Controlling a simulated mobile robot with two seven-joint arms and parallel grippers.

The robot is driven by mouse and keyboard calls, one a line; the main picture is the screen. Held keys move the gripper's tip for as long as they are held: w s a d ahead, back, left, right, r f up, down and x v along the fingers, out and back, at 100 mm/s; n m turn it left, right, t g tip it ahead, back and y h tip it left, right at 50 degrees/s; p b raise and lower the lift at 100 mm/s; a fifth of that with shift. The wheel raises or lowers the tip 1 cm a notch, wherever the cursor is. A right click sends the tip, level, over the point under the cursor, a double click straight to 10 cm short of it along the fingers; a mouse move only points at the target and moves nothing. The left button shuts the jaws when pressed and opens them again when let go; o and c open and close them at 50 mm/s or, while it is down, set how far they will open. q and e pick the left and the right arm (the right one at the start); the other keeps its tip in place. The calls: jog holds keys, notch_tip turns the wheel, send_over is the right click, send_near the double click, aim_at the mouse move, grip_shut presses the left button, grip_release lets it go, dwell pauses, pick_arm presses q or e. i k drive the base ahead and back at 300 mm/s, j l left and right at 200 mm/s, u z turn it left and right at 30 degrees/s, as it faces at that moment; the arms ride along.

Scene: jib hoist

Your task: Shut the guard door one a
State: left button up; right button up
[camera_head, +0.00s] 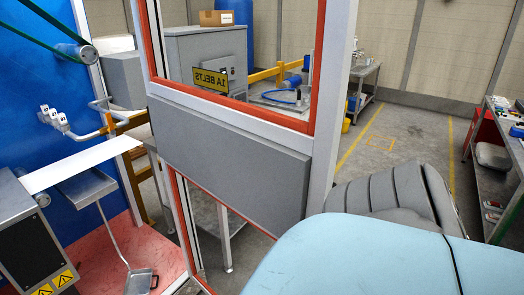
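A guard door with a white frame (335,90), red-orange inner edging and a grey lower panel (230,160) stands upright across the middle of the head view. A yellow sign (210,81) with black lettering, apparently "1A BELTS", shows at its window. The door stands at an angle beside the machine, and the machine's parts at the left are in plain sight. It looks open, though its hinge and latch cannot be made out. No handle shows clearly. Neither of my grippers is in view. A light blue rounded shape and a grey ribbed part, probably my arm, fill the lower right.
At the left are a blue machine wall (92,180), rollers, a white strip (80,165) and a dark box (38,250) with warning labels. A workbench (508,150) stands at the far right. Grey floor (410,130) with yellow lines lies clear behind the door.

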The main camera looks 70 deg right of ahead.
aim_at(275, 171)
jog(key=k+l+z, duration=0.2)
jog(key=k+l, duration=0.5)
jog(key=l, duration=0.15)
jog(key=k+l, duration=0.1)
jog(key=l, duration=0.45)
jog(key=k+l+z, duration=0.15)
jog(key=l, duration=0.7)
jog(key=i+l, duration=0.1)
jog(key=l, duration=0.3)
